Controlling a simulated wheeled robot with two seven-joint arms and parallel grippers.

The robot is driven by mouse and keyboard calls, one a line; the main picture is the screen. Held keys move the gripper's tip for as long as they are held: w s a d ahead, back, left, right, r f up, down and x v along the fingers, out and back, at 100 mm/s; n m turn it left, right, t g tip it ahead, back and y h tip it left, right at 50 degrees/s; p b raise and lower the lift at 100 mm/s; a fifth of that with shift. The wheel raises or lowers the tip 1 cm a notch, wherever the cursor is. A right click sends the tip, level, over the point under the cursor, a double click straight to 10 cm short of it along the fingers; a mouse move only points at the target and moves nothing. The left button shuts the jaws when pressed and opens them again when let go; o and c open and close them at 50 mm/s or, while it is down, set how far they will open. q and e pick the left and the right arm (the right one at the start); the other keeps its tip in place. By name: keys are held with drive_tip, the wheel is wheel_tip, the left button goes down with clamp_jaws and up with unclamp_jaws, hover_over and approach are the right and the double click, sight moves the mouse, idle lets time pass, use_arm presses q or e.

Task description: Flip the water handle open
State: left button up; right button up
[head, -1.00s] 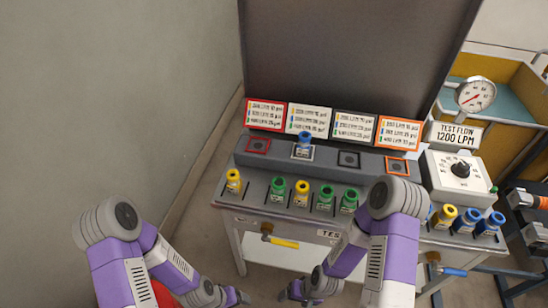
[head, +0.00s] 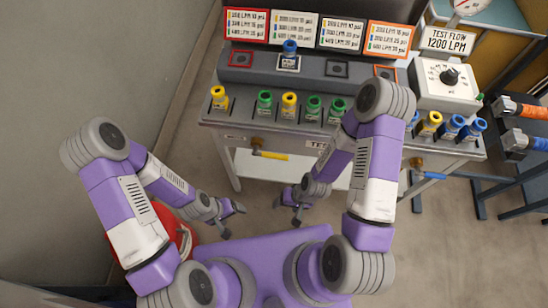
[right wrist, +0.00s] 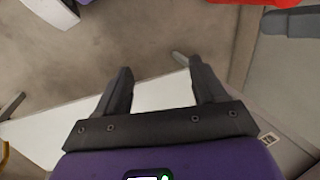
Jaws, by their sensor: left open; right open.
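A blue lever handle (head: 432,176) sits on a brass valve under the right part of the pump test stand (head: 300,133). A yellow lever handle (head: 271,156) sits on another brass valve under the stand's left part. Both levers lie roughly level; no label on them is readable. My left gripper (head: 234,220) is open and empty, low in front of the stand. My right gripper (head: 288,212) is open and empty beside it, in front of and below the yellow handle. In the right wrist view the right gripper (right wrist: 160,72) shows its two fingers apart with nothing between them.
Several coloured fittings stand along the stand's ledge, with a blue one (head: 290,46) in the white-framed spot. A dial box (head: 448,82) is at right. A dark rack (head: 512,150) stands further right. A white shelf (head: 300,172) lies under the stand. A red object (head: 180,240) is at lower left.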

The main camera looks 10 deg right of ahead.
drive_tip(key=shift+w+d+r, duration=0.1)
drive_tip(key=shift+w+r, duration=0.05)
drive_tip(key=shift+r, duration=0.05)
drive_tip(key=shift+c, duration=1.1)
drive_tip(key=w+d+r+m+h+p, duration=0.1)
drive_tip(key=w+r+m+p, duration=0.1)
drive_tip(key=w+r+m+h+p, duration=0.1)
drive_tip(key=r+m+p, duration=0.1)
drive_tip(key=m, duration=0.1)
drive_tip(key=w+d+r+m+p, duration=0.1)
drive_tip(key=w+r+m+p, duration=0.1)
drive_tip(key=r, duration=0.1)
drive_tip(key=shift+w+d+t+h, duration=0.3)
drive_tip(key=shift+h, duration=0.1)
clamp_jaws()
drive_tip(key=w+a+r+m+p, duration=0.1)
drive_tip(key=w+r+m+p, duration=0.3)
drive_tip(key=r+m, duration=0.2)
drive_tip(key=w+a+r+m+t+h+p, duration=0.1)
drive_tip(key=w+r+m+p, duration=0.2)
drive_tip(key=r+m, duration=0.3)
drive_tip(key=shift+w+r+p, duration=0.3)
drive_tip(key=shift+w+p, duration=0.05)
drive_tip(key=shift+w, duration=0.2)
